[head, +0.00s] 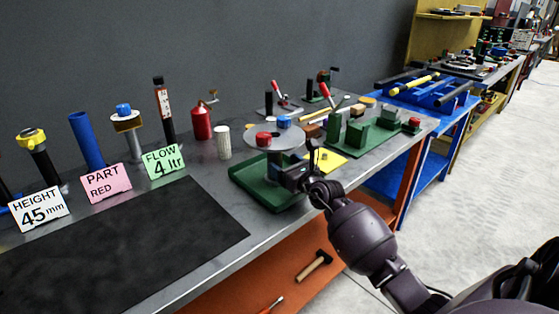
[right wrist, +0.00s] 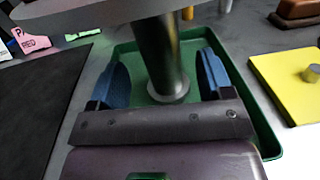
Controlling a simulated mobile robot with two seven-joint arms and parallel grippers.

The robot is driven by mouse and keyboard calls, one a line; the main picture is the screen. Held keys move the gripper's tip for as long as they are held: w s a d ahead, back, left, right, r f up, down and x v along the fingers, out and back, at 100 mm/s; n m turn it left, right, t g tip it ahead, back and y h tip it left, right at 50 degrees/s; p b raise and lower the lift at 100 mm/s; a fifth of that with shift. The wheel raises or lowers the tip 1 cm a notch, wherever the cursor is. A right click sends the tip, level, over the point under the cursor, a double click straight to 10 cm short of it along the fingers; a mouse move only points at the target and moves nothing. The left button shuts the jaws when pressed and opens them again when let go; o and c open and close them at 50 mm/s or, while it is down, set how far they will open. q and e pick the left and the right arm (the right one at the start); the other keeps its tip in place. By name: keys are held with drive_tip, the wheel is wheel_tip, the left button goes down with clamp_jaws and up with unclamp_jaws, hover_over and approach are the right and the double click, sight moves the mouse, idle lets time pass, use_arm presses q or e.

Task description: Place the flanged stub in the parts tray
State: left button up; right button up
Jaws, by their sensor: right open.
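The flanged stub has a wide grey disc (head: 276,138) with a red cap (head: 263,139) on top. Its grey stem (right wrist: 163,55) stands about upright inside the green parts tray (head: 240,172), its foot seeming to rest on the tray floor; the disc's underside (right wrist: 90,12) crosses the top of the right wrist view. My right gripper (head: 287,175) is low over the tray, under the disc. Its blue-padded fingers (right wrist: 165,78) are open on either side of the stem, with visible gaps. The tray (right wrist: 262,130) also shows there. My left gripper is not in view.
A similar blue-capped flanged piece (head: 126,120) stands at the back left, behind the pink "PART RED" card (head: 106,183). A black mat (head: 120,245) lies left of the tray. A yellow plate (right wrist: 285,85) and green fixtures (head: 360,135) are to the right.

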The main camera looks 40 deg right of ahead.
drive_tip(key=s+p, duration=0.1)
drive_tip(key=s, duration=0.7)
idle(0.5)
